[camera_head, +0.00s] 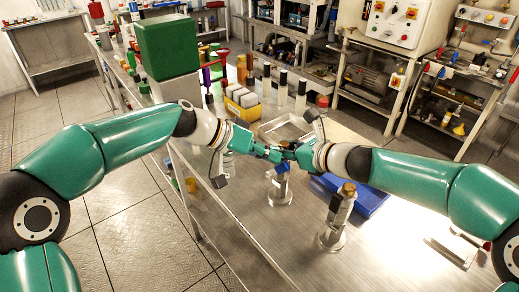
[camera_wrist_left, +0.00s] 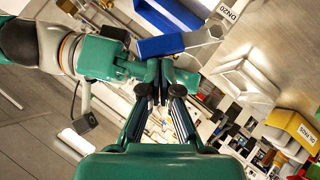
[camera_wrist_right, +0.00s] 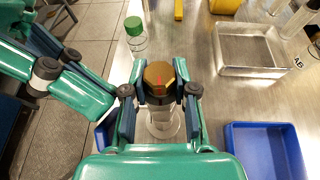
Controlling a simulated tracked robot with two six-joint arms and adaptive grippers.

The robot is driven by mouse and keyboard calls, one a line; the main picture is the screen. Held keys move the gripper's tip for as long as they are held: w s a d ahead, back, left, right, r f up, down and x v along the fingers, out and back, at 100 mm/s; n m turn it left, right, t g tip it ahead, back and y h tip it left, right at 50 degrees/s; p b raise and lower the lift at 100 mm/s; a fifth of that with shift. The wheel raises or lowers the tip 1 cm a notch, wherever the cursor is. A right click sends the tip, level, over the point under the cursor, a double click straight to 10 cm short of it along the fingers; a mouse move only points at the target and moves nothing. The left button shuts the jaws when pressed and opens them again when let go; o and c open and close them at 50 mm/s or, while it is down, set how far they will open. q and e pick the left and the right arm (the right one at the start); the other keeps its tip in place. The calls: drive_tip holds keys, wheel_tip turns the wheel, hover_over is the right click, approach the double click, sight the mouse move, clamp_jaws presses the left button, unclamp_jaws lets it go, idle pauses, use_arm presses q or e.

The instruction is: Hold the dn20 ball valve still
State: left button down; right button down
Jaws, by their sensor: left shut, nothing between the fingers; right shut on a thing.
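The lever also shows in the left wrist view (camera_wrist_left: 160,46), near a DN20 label. My right gripper (camera_head: 291,151) is shut on the valve's brass hexagonal top end (camera_wrist_right: 158,80), seen between its fingers in the right wrist view. My left gripper (camera_head: 274,154) is shut and empty beside the valve's top, close to the right gripper. The fingers hide part of the valve body.
A second brass-topped fitting (camera_head: 341,212) stands upright at the front of the bench. A blue tray (camera_wrist_right: 262,150) lies to the right, and a metal tray (camera_wrist_right: 248,50) lies behind. A green-capped bottle (camera_wrist_right: 134,32) and a yellow box (camera_head: 242,107) stand farther back.

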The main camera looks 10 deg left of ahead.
use_arm(q)
drive_tip(key=shift+w+a+f, duration=0.35)
drive_tip(key=shift+w+a, duration=0.1)
drive_tip(key=shift+a, duration=0.05)
drive_tip(key=a+r, duration=0.6)
drive_tip(key=a, duration=0.5)
drive_tip(key=shift+w+r, duration=0.15)
drive_tip(key=shift+r, duration=0.2)
drive_tip(key=shift+a, duration=0.1)
drive_tip(key=shift+s+d+r+n+g+h, duration=0.6)
drive_tip(key=shift+d+n+h, duration=0.1)
drive_tip(key=shift+h, duration=0.4)
